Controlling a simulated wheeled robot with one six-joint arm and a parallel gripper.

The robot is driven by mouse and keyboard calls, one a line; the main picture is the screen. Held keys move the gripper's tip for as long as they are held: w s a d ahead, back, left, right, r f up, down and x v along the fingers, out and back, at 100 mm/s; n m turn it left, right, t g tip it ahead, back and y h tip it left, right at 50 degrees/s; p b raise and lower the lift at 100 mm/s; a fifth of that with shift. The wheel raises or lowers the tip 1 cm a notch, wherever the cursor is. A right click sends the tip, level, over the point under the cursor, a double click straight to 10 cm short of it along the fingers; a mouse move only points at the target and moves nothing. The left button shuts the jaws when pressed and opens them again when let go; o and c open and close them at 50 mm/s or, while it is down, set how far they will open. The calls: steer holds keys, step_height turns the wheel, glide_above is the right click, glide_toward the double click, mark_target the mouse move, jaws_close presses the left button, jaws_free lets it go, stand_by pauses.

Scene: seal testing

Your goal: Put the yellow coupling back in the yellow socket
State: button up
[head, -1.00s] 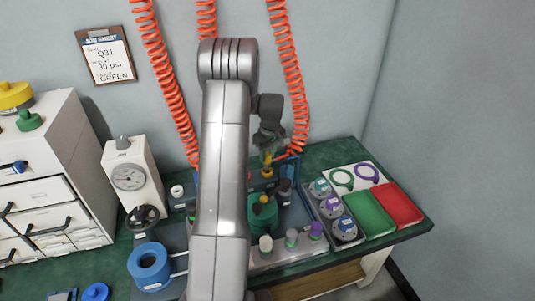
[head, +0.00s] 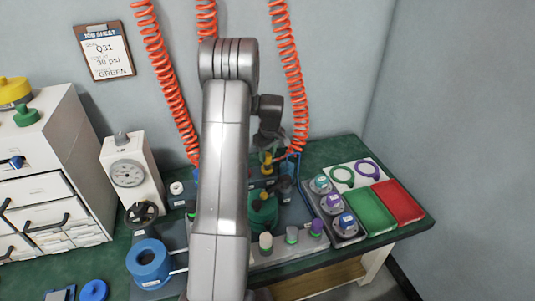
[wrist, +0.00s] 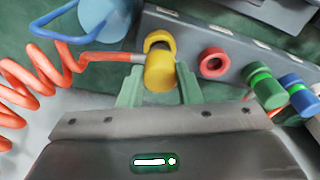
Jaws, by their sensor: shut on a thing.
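The yellow coupling (wrist: 160,73) is between the green fingers of my gripper (wrist: 158,88) in the wrist view, with an orange coiled hose (wrist: 70,68) leading off to the left. My gripper is shut on it. The yellow socket (wrist: 158,40) shows as a yellow ring just beyond the coupling, partly covered by it. I cannot tell whether the two touch. In the head view my gripper (head: 268,148) is over the back of the bench, with the yellow coupling (head: 266,158) small beneath it and partly hidden.
A red socket (wrist: 213,62) and green (wrist: 263,88) and blue (wrist: 297,93) couplings stand along the same grey rail, to the right. A blue cylinder (wrist: 103,18) and blue tube lie at upper left. Green (head: 369,212) and red (head: 398,201) trays are at the bench's right.

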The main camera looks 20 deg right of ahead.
steer(key=shift+f+b, duration=0.3)
steer(key=shift+f, duration=0.25)
steer(key=o, duration=1.1)
steer(key=shift+r, duration=0.1)
step_height(320, 180, up, 14)
steer(key=s, duration=0.1)
steer(key=shift+s+d+f+p, duration=0.2)
steer(key=shift+s+d+p, duration=0.05)
steer(key=shift+s+p, duration=0.1)
steer(key=f, duration=0.4)
steer(key=w+f, duration=0.1)
steer(key=f, duration=0.8)
steer(key=shift+w+a+f+b, duration=0.3)
steer(key=shift+w+f, duration=0.05)
steer(key=shift+f, duration=0.05)
steer(key=shift+r, duration=0.25)
